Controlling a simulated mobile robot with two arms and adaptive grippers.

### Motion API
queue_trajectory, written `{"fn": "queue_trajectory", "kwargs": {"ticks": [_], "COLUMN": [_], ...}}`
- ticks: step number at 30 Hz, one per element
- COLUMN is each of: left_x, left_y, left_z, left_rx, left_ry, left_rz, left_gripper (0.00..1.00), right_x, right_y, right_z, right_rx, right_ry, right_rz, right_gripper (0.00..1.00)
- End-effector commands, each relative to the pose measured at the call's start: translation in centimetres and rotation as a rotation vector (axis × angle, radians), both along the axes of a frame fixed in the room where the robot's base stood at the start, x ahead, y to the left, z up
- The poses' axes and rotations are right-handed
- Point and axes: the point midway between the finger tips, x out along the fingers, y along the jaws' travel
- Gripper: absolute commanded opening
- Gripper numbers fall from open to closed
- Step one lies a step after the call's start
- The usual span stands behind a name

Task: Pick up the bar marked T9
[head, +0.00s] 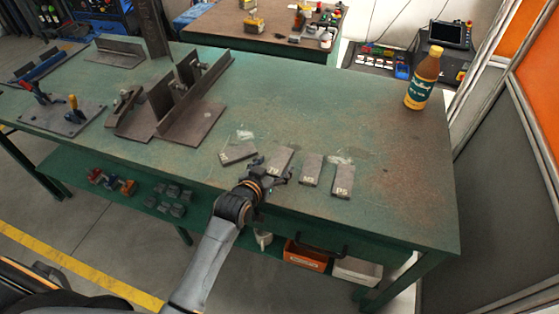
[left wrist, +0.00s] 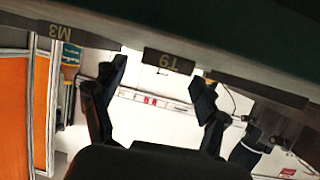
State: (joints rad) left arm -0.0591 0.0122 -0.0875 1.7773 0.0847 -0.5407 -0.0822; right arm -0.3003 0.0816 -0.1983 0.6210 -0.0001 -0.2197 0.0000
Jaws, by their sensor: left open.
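Several flat grey bars lie near the table's front edge. The bar marked T9 (left wrist: 170,62) shows its end face and upside-down mark in the left wrist view. It appears to be the second bar from the left in the head view (head: 281,157), where its mark is too small to read. My left gripper (head: 272,171) is open at the near end of that bar. In the left wrist view its spread fingers (left wrist: 158,76) point towards the T9 end, one to each side, with nothing between them. My right gripper is not in view.
The bar marked M3 (left wrist: 58,32) is on one side of T9, and a tilted bar (head: 237,154) lies on the other. Another bar (head: 343,182) lies farthest right. Steel angle fixtures (head: 190,110) stand at left, a bottle (head: 422,82) at back right. The green table's (head: 330,110) middle is clear.

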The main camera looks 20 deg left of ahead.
Motion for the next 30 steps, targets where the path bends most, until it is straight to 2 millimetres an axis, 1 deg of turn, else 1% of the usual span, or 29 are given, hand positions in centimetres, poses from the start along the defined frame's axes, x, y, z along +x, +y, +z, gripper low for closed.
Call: {"fn": "queue_trajectory", "kwargs": {"ticks": [1,4,12,13,14,15,17,18,20,21,23,24,30], "left_x": [0.7,1.6,1.9,1.9,1.9,1.9,1.9,1.9,1.9,1.9,1.9,1.9,2.0], "left_y": [-0.1,-0.2,-0.2,-0.2,-0.2,-0.2,-0.2,-0.2,-0.2,-0.2,-0.2,-0.2,-0.2], "left_z": [-0.3,-0.6,-0.8,-0.8,-0.8,-0.8,-0.8,-0.8,-0.8,-0.8,-0.8,-0.8,-0.5], "left_rx": [-0.001,0.0,0.001,0.001,0.001,0.001,0.001,0.001,0.001,0.001,0.001,0.001,0.0], "left_ry": [0.0,-0.001,0.0,0.0,0.0,0.0,0.0,0.0,0.0,0.0,0.0,0.0,-0.007], "left_rz": [0.0,0.001,0.001,0.001,0.001,0.001,0.001,0.001,0.001,0.001,0.001,0.001,0.001], "left_gripper": [0.74,0.74,0.74,0.72,0.65,0.57,0.45,0.37,0.25,0.17,0.04,0.0,0.0], "right_x": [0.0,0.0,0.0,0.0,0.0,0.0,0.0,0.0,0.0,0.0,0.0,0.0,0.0], "right_y": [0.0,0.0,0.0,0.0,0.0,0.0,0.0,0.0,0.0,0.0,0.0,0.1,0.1], "right_z": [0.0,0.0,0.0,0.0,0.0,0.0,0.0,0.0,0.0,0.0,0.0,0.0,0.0], "right_rx": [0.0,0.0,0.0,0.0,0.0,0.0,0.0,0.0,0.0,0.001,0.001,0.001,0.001], "right_ry": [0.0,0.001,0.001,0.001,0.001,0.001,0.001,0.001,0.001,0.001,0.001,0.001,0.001], "right_rz": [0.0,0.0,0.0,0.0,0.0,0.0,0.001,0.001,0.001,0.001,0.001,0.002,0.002], "right_gripper": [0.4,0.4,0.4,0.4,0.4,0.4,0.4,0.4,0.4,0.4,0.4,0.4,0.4]}}
